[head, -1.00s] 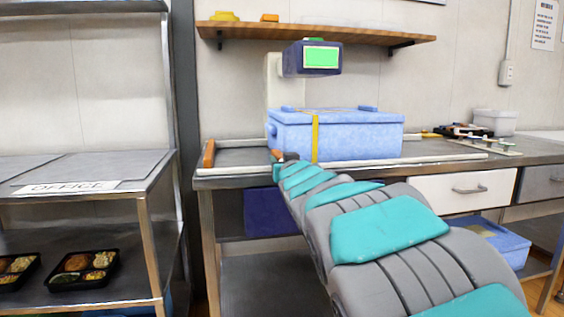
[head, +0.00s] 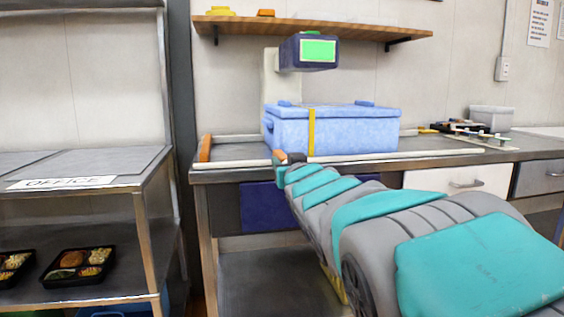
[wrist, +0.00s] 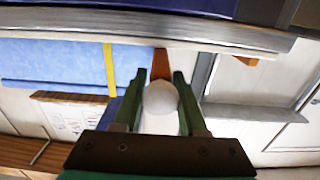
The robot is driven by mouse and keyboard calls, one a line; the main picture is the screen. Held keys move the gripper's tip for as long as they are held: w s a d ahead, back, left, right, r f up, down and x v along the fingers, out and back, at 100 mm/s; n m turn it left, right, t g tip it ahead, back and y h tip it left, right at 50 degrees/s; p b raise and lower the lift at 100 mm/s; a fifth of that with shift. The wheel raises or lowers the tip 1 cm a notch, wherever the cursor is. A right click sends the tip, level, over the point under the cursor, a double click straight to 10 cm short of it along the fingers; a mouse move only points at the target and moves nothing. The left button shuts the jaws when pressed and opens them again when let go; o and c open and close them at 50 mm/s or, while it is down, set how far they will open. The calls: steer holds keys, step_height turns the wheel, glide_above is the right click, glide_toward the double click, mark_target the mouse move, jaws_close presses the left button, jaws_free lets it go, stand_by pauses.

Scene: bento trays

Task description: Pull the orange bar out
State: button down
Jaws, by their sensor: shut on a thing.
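An orange bar (head: 280,154) shows at the bench's front edge, just in front of the blue box, at the tip of my gripper (head: 284,160). In the wrist view, the orange bar (wrist: 160,64) lies between the tips of my gripper's two green fingers (wrist: 160,80). My gripper is shut on it. A pale round knob (wrist: 160,97) sits between the fingers, nearer the camera, and hides part of the bar. I cannot tell what the knob belongs to. Another orange piece (head: 205,148) lies at the left end of the bench, apart from my gripper.
The blue box (head: 355,130) with a yellow strap stands on the bench (head: 228,176), behind my gripper. A screen device (head: 308,51) rises behind it. A metal rack (head: 140,165) with food trays stands at left. A white drawer (head: 445,181) is under the bench at right.

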steer(key=shift+s, duration=0.2)
steer(key=c, duration=0.5)
jaws_free()
steer(key=shift+s+d, duration=0.1)
steer(key=v, duration=0.7)
steer(key=shift+s, duration=0.4)
steer(key=shift+d, duration=0.1)
